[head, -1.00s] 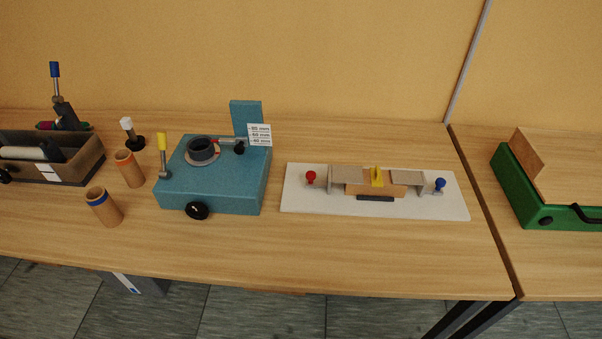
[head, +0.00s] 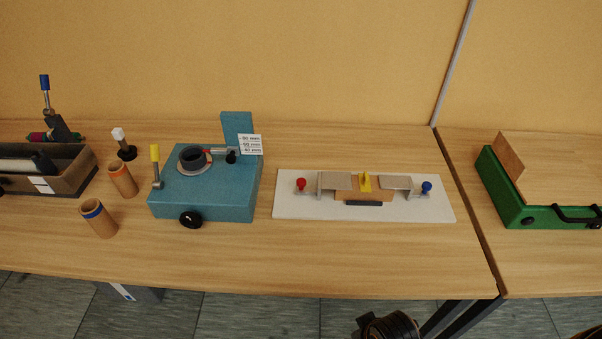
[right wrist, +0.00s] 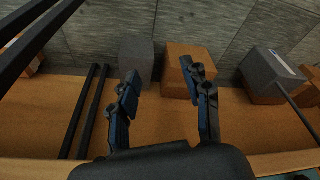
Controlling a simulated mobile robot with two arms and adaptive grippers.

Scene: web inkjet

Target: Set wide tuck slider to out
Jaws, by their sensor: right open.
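A white board (head: 300,209) lies on the wooden table right of centre in the head view. It carries a wooden block (head: 360,195) with a yellow upright piece (head: 365,182), grey plates on both sides, a red knob (head: 301,184) at the left and a blue knob (head: 426,187) at the right. I cannot tell which part is the wide tuck slider. My right gripper (right wrist: 160,76) is open and empty in the right wrist view, with boxes on the floor beyond it. A dark part of my arm shows at the head view's bottom edge. My left gripper is not in view.
A teal machine (head: 205,190) with a yellow-tipped lever stands left of the board. Cardboard tubes (head: 98,218) and a wooden tray (head: 78,173) are further left. A green device (head: 512,196) stands on the right table. The table front before the board is clear.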

